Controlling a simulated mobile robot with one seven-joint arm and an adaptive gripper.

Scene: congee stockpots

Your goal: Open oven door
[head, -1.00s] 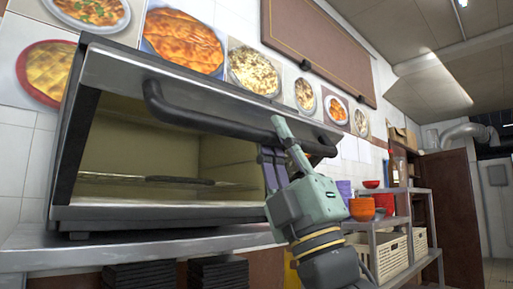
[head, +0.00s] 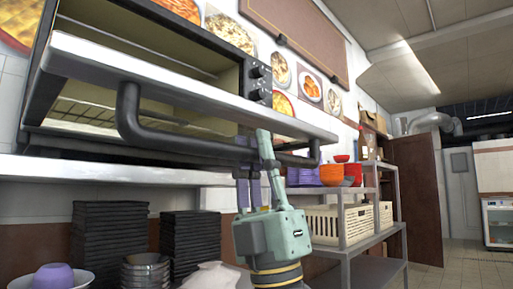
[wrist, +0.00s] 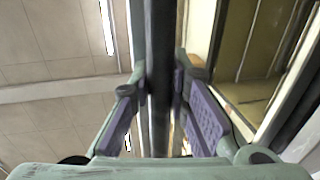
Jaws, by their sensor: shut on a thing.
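The oven (head: 258,82) stands on a metal shelf at the left in the head view, with its cavity visible above the door. The oven door (head: 200,97) is partly open and tilted outward, its silver top edge leaning toward me. The dark door handle (head: 185,141) runs along the door's outer side below that edge. My gripper (head: 256,155) is shut on the handle near its right end. In the wrist view the handle (wrist: 160,70) passes between the two purple-padded fingers of my gripper (wrist: 160,95). The fingers partly hide the handle in the head view.
Stacks of black trays (head: 110,243) and metal bowls (head: 146,272) are below the oven's shelf (head: 95,171). A metal rack (head: 360,242) with crates (head: 325,222) and orange bowls (head: 333,174) is at the right. Open floor (head: 455,262) lies farther right.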

